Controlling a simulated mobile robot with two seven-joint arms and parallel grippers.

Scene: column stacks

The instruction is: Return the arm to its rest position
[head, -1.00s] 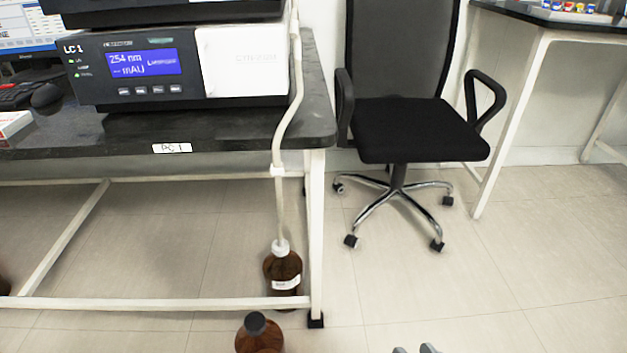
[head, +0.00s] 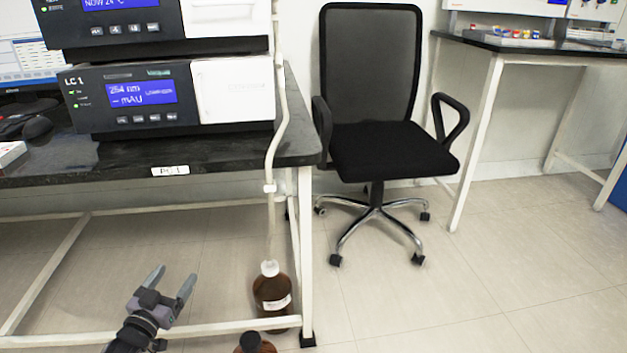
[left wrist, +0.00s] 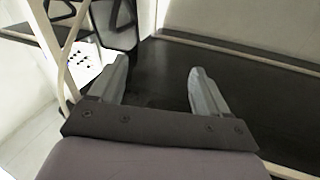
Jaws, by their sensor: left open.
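My left gripper (head: 172,284) is open and empty in the head view, low at the bottom left, in front of the bench's lower frame. Its two fingers also show apart in the left wrist view (left wrist: 155,90), with nothing between them. A brown bottle with a white cap (head: 271,290) stands on the floor to the right of the gripper, apart from it. A second brown bottle with a black cap (head: 254,344) is cut off by the bottom edge. My right gripper is not in view.
A black bench (head: 225,150) carries stacked LC modules (head: 165,95). A tube (head: 277,130) runs down to the white-capped bottle. An office chair (head: 385,150) stands right of the bench, with another table (head: 520,45) beyond. The floor at lower right is clear.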

